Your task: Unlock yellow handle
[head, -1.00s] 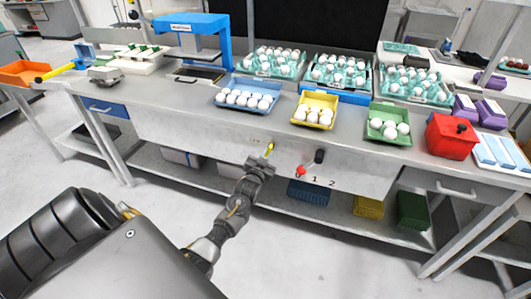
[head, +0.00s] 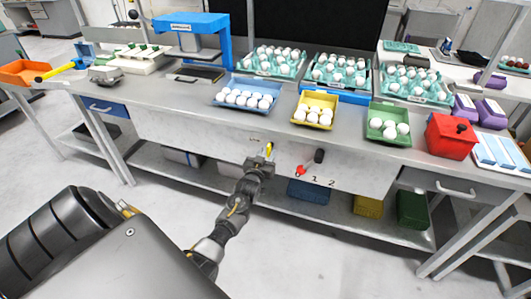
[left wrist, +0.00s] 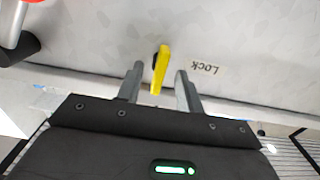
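The yellow handle (head: 269,151) is on the light front panel of the workbench. In the left wrist view the yellow handle (left wrist: 159,70) stands nearly upright in the picture, slightly tilted, with the word "Lock" printed to its right. My left gripper (head: 262,161) is at the panel by the handle. In the left wrist view its two fingers (left wrist: 160,88) are apart, one on each side of the handle's end. A gap shows between each finger and the handle. My right gripper is not in view.
Blue, yellow and green egg trays stand on the bench above. A lower shelf (head: 340,217) holds coloured baskets.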

